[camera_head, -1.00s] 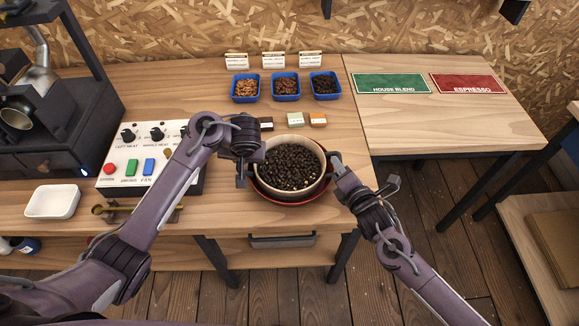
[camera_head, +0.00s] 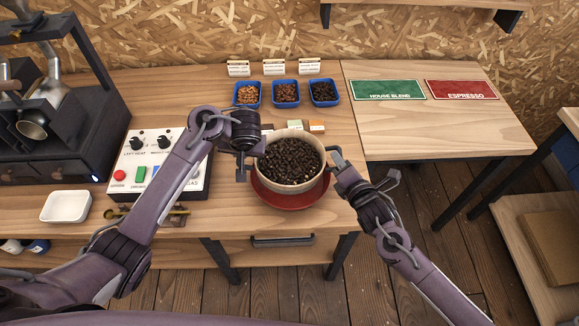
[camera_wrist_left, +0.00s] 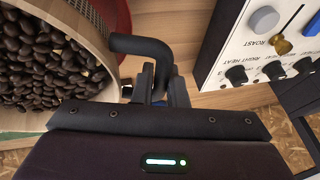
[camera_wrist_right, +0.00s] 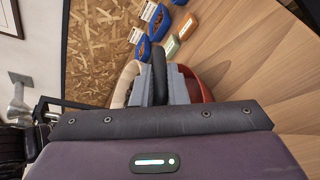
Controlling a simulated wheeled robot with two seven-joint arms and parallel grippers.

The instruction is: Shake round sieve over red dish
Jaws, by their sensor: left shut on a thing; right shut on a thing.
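The round sieve (camera_head: 290,188) has a pale rim wall and is full of dark beans (camera_head: 290,160). It is held roughly level above the red dish (camera_head: 292,202), whose front part shows below it. My left gripper (camera_head: 243,170) is shut on the sieve's left handle, a black loop seen in the left wrist view (camera_wrist_left: 150,46). My right gripper (camera_head: 335,162) is shut on the right handle, seen in the right wrist view (camera_wrist_right: 159,75). The sieve's bottom is hidden; I see no falling bits.
A control panel (camera_head: 128,165) and white tray (camera_head: 66,207) are to the left. Several blue bins (camera_head: 285,92) and small labelled blocks (camera_head: 317,127) stand behind the sieve. The right table with green (camera_head: 387,90) and red (camera_head: 461,90) mats is otherwise clear.

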